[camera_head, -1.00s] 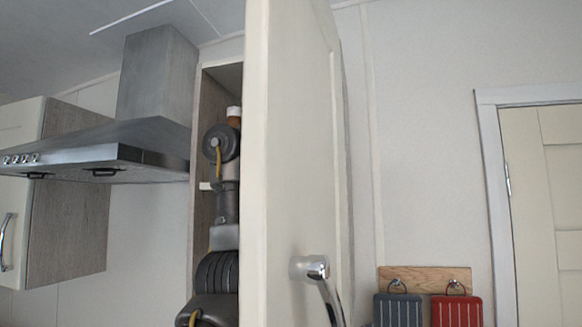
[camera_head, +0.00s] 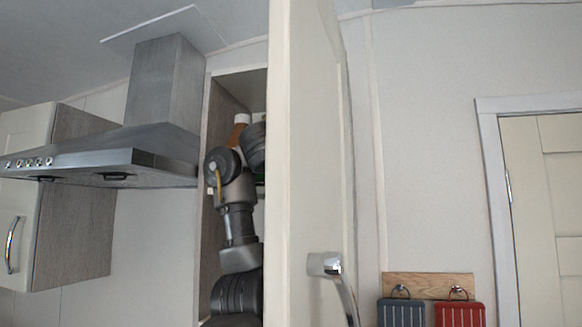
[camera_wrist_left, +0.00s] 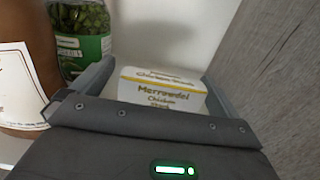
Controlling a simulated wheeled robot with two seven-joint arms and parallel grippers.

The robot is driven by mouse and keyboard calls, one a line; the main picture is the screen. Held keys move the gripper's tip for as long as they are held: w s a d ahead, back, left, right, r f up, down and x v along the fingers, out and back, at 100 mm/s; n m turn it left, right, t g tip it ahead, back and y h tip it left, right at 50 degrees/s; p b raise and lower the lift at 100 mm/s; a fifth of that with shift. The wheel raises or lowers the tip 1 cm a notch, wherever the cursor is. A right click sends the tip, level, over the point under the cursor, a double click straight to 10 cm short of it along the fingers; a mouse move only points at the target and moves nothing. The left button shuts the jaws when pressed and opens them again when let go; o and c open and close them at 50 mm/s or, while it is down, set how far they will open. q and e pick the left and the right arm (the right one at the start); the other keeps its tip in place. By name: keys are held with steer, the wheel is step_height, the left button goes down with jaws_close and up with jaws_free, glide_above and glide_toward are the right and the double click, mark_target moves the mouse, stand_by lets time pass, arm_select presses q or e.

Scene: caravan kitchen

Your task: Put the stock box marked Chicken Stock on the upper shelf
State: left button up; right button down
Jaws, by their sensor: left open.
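The stock box (camera_wrist_left: 162,92), white with yellow bands and "Merrowdel Chicken Stock" lettering, shows in the left wrist view. My left gripper (camera_wrist_left: 158,74) is open, with one finger on each side of the box. The box's lower part is hidden by the gripper body, so I cannot tell what it rests on. In the head view my left arm reaches up into the tall cupboard (camera_head: 229,84). The gripper and the box are not visible there. The shelf surface is mostly hidden. My right gripper is not in view.
The open cupboard door (camera_head: 308,170) hides much of the cupboard. A jar of green leaves (camera_wrist_left: 80,30) and a brown container with a white label (camera_wrist_left: 20,85) stand left of the box. A wood-grain wall (camera_wrist_left: 275,80) is close on the right.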

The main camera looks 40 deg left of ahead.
arm_select(q)
steer(key=shift+d+f+b, duration=0.1)
steer(key=shift+f+b, duration=0.1)
steer(key=shift+b, duration=0.15)
steer(key=b+v, duration=1)
steer(key=v, duration=0.2)
steer(key=shift+r+b, duration=0.25)
steer(key=shift+b, duration=0.1)
